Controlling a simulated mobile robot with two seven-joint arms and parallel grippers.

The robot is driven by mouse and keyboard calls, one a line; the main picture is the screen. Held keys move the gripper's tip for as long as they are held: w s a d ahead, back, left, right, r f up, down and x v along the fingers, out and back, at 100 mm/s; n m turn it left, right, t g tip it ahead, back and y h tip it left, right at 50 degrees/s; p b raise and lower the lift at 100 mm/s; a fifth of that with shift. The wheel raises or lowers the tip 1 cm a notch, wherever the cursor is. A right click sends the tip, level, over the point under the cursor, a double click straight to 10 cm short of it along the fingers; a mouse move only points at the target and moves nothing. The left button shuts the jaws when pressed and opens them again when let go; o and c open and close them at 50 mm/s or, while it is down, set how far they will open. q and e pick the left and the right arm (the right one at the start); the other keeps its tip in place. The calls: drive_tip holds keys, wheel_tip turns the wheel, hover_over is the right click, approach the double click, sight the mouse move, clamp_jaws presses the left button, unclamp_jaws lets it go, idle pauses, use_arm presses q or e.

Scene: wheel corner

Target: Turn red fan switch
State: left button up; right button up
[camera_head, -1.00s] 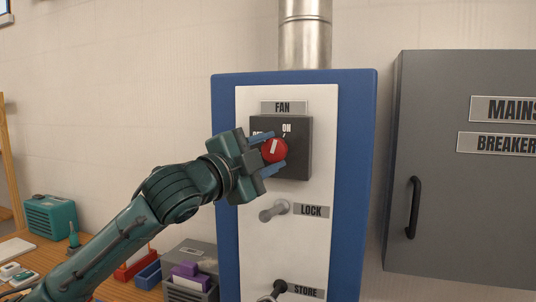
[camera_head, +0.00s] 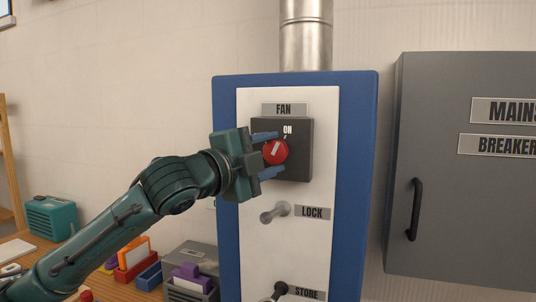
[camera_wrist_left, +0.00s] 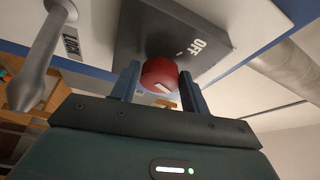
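The red fan switch (camera_head: 276,151) is a round knob with a white mark, on a dark box (camera_head: 296,165) under the FAN label. In the head view its mark leans up and right, toward ON. My left gripper (camera_head: 268,154) is open, with one blue finger above the knob and one below. The left wrist view shows the knob (camera_wrist_left: 160,74) between the two fingers (camera_wrist_left: 158,88), with slight gaps; a firm grip is not visible. My right gripper is not in view.
A LOCK lever (camera_head: 275,213) juts out below the box, and a STORE lever (camera_head: 279,290) is lower on the panel. A grey breaker cabinet (camera_head: 455,220) stands to the right. Bins (camera_head: 190,285) and a teal case (camera_head: 50,217) are on the bench at left.

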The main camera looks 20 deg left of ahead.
use_arm(q)
drive_tip(key=o, duration=0.3)
drive_tip(key=shift+o, duration=0.2)
drive_tip(key=b+v, duration=0.4)
drive_tip(key=v, duration=0.9)
drive_tip(key=shift+f, duration=0.1)
